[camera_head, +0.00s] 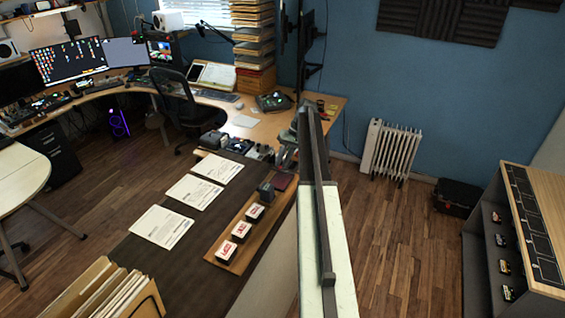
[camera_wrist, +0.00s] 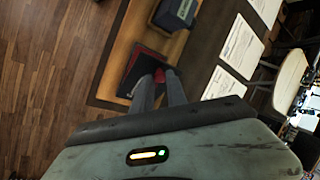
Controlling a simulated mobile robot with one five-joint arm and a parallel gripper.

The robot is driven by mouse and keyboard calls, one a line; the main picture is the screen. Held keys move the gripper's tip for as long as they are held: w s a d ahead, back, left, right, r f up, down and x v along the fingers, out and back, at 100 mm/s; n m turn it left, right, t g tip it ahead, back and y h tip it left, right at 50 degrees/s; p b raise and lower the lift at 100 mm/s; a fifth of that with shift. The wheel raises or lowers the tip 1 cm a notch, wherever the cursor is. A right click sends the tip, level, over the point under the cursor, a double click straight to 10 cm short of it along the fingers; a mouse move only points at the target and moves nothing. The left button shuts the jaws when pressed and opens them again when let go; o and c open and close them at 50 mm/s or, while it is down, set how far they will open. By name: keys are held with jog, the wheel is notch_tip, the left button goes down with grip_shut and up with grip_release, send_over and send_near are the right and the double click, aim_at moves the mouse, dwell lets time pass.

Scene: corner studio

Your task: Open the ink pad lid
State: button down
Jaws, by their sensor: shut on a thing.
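The ink pad (camera_wrist: 142,66) lies on the wooden tray (camera_wrist: 113,58) in the wrist view, dark with a red border. In the head view the ink pad (camera_head: 283,181) is a small dark red square at the tray's far end, beside my arm. My gripper (camera_wrist: 160,80) reaches to the ink pad's near edge in the wrist view. The fingers hide part of that edge, and I cannot tell how far the lid is raised.
A dark grey box (camera_wrist: 176,12) stands on the tray beyond the pad. Stamps with red print, one nearest (camera_head: 226,251), line the tray (camera_head: 215,255) in the head view. White sheets (camera_head: 161,226) lie left of it. Folders (camera_head: 100,290) stand at the near left.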

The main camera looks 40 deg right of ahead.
jog(key=c, duration=1.3)
grip_release()
jog(key=shift+w, duration=0.1)
jog(key=shift+r, duration=0.1)
jog(key=p+v, duration=0.7)
jog(key=shift+d+r, duration=0.15)
jog(key=shift+r, duration=0.1)
